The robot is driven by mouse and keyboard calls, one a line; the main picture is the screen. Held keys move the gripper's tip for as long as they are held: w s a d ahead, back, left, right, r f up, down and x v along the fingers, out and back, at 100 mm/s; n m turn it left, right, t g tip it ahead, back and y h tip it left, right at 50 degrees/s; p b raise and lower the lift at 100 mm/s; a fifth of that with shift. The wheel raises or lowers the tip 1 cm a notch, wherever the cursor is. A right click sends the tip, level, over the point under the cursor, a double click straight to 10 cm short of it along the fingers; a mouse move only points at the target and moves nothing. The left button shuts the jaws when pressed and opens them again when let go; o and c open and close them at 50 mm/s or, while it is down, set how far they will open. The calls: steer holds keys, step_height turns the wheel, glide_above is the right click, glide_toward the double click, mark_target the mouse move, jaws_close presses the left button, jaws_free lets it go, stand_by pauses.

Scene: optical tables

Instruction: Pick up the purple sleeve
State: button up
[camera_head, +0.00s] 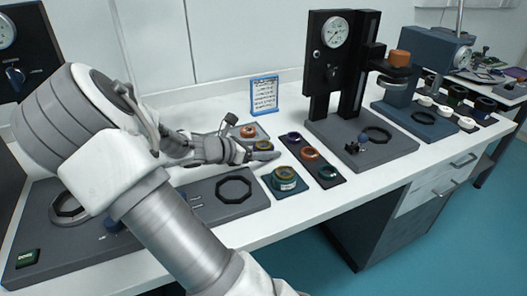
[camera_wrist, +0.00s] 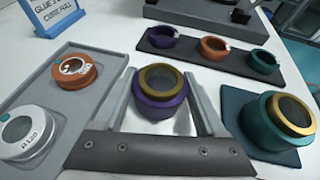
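A purple sleeve with a gold ring on top (camera_wrist: 160,92) stands upright between the two fingers of my gripper (camera_wrist: 163,98) in the wrist view. The fingers are spread wide, one on each side of the sleeve. White table shows below the sleeve; I cannot tell whether either finger touches it. In the head view my gripper (camera_head: 262,152) is low over the table and partly hides the sleeve (camera_head: 264,146). Another purple ring (camera_wrist: 162,39), without a gold top, sits on a dark tray behind; it also shows in the head view (camera_head: 293,138).
A teal sleeve with a gold ring (camera_wrist: 283,118) stands on a dark pad close at right. A grey tray at left (camera_wrist: 95,62) holds an orange ring (camera_wrist: 75,72) and a silver ring (camera_wrist: 28,134). A small blue-framed sign (camera_head: 264,95) and a gauge press (camera_head: 335,75) stand behind.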

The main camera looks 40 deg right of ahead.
steer(key=c, duration=0.7)
